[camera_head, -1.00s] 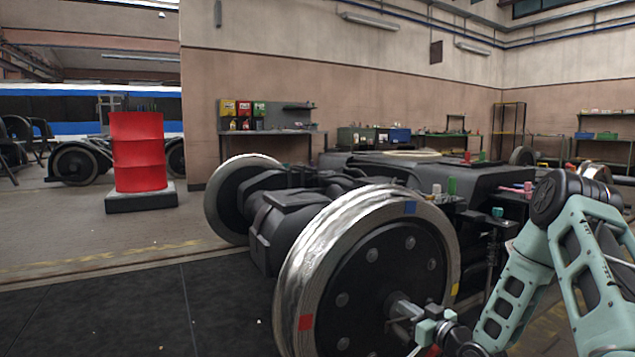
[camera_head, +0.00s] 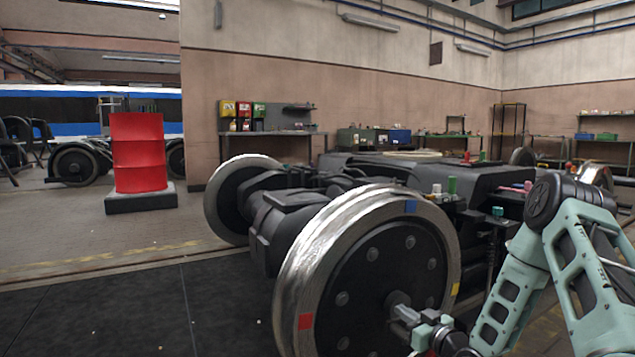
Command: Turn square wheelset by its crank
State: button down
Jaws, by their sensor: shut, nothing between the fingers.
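The wheelset shows as a large round near wheel (camera_head: 375,265) with a bright steel tread and a dark bolted disc. Its rim bears a red mark (camera_head: 305,321) at lower left, a blue mark (camera_head: 410,207) at the top and a yellow mark (camera_head: 455,289) at the right. The hub (camera_head: 398,300) sticks out towards me. My gripper (camera_head: 408,317) is just in front of the hub, low in the view, shut with nothing between its fingers. The crank cannot be clearly told apart from the hub and my gripper. Whether they touch is unclear.
The bogie frame (camera_head: 290,205) lies behind the near wheel, with a far wheel (camera_head: 232,195) at its left. A red drum (camera_head: 138,152) stands on a dark plinth at the left. Workbenches line the back wall. The floor at the left front is open.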

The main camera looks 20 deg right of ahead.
jog(key=shift+a+f+b, duration=0.35)
jog(key=shift+f+b, duration=0.1)
jog(key=shift+f, duration=0.2)
jog(key=shift+a+f+b, duration=0.35)
jog(key=shift+f+b, duration=0.05)
jog(key=shift+f, duration=0.25)
dwell(1.0)
jog(key=shift+r+p, duration=0.35)
jog(key=shift+p, duration=0.05)
jog(key=shift+s+d, duration=0.1)
jog(key=s, duration=0.7)
jog(key=shift+d, duration=0.25)
jog(key=shift+w, duration=0.1)
dwell(0.4)
